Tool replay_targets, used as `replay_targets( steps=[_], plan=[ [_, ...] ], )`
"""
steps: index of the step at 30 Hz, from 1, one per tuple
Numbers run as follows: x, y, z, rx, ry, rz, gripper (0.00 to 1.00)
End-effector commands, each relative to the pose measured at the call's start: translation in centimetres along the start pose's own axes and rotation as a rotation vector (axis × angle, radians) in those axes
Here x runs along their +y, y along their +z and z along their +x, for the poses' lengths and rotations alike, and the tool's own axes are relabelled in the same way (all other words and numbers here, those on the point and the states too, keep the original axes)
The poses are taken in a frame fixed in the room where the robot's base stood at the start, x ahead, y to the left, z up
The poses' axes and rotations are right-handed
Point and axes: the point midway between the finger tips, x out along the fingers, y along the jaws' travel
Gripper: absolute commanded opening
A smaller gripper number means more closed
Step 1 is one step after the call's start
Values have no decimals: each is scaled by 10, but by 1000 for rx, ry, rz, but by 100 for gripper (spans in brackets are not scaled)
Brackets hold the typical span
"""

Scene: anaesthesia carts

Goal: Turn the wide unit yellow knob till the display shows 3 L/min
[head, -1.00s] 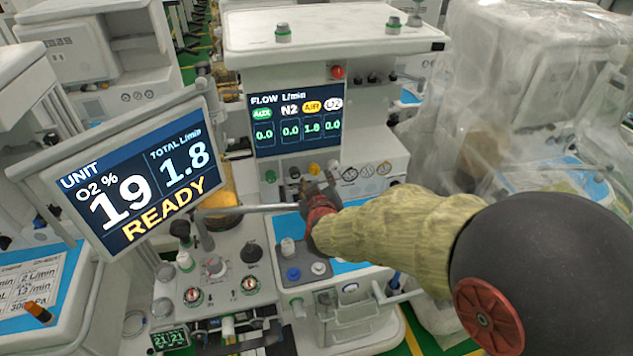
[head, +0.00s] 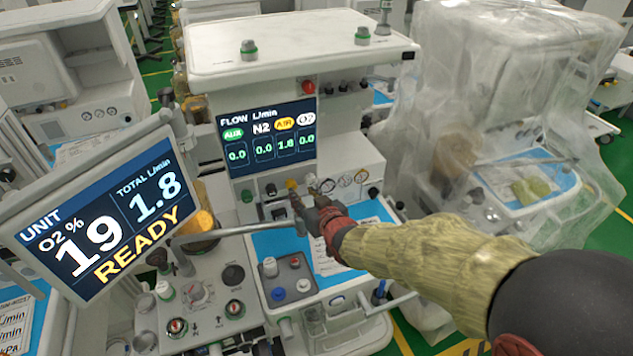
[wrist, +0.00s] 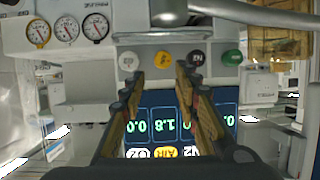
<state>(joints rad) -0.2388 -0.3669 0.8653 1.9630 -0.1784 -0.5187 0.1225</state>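The wide unit's yellow knob (head: 291,184) sits in a row under the flow display (head: 266,136). In the wrist view, turned upside down, the yellow knob (wrist: 163,60) lies between a white knob (wrist: 128,61) and a black knob (wrist: 197,60). My gripper (wrist: 161,74) is open, its two fingers apart on either side of the yellow knob's line; I cannot tell whether they touch it. My gripper (head: 300,203) is just below the knob in the head view. The flow display reads AIR 1.8, the others 0.0. The side screen (head: 100,215) reads total 1.8 L/min, O2 19%, READY.
A green knob (wrist: 232,58) ends the row. Round gauges (wrist: 68,29) are beside it on the other end. A horizontal metal bar (head: 245,229) runs below my gripper. A plastic-covered cart (head: 520,90) stands at the right.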

Motion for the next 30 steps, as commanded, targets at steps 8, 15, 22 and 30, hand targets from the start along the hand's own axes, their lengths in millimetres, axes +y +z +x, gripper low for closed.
replay_targets(
  steps=[8,15,22,30],
  plan=[
    [-4,2,3,-11,-15,172,32],
    [-4,4,34,-13,-14,175,32],
    [-5,4,66,-13,-14,174,32],
    [-5,3,79,-11,-14,174,32]
  ],
)
